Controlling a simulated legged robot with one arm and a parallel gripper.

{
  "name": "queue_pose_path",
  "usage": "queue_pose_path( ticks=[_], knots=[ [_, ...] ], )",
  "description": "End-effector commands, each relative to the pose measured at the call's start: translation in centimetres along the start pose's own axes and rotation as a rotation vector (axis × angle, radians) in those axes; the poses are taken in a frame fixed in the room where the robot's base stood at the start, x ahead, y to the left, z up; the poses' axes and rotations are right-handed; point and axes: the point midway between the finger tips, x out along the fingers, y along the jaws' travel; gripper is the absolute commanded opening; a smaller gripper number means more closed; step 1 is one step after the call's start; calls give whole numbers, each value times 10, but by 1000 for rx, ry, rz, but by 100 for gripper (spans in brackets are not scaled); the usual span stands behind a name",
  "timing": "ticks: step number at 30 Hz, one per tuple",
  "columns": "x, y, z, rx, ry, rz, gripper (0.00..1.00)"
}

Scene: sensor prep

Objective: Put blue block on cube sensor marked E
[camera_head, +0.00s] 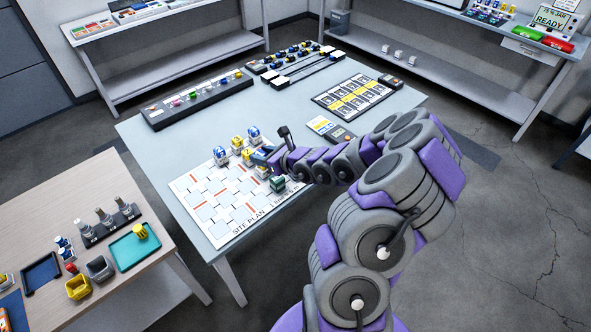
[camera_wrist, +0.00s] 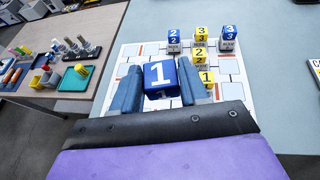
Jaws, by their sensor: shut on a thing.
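My gripper (camera_wrist: 160,84) is shut on a blue block (camera_wrist: 160,73) with a white 1, one blue finger on each side. In the head view, my gripper (camera_head: 264,157) is over the site plan board, among the cubes; the held block is hard to make out there. Blue blocks marked 2 (camera_wrist: 174,36) and 3 (camera_wrist: 229,32), and yellow blocks marked 3 (camera_wrist: 201,33), 2 (camera_wrist: 199,54) and 1 (camera_wrist: 207,76), sit on small sensor cubes. The letters on the sensors are too small to read, so I cannot tell which is E. The area under the held block is hidden.
The white site plan board (camera_head: 213,217) lies on a grey table (camera_head: 150,150); its left part is clear. A small green item (camera_head: 277,183) is close to my gripper. A dark rack (camera_head: 195,97) stands behind. A wooden table (camera_head: 110,185) with trays is at left.

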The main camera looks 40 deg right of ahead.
Motion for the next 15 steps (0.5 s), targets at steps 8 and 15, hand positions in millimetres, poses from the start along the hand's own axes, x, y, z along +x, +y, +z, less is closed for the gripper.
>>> queue_pose_path(
  ticks=[8, 15],
  knots=[
    [-52, -54, -117, 39, 3, -107, 15],
    [-80, -75, -167, 58, 0, -159, 15]
  ],
)
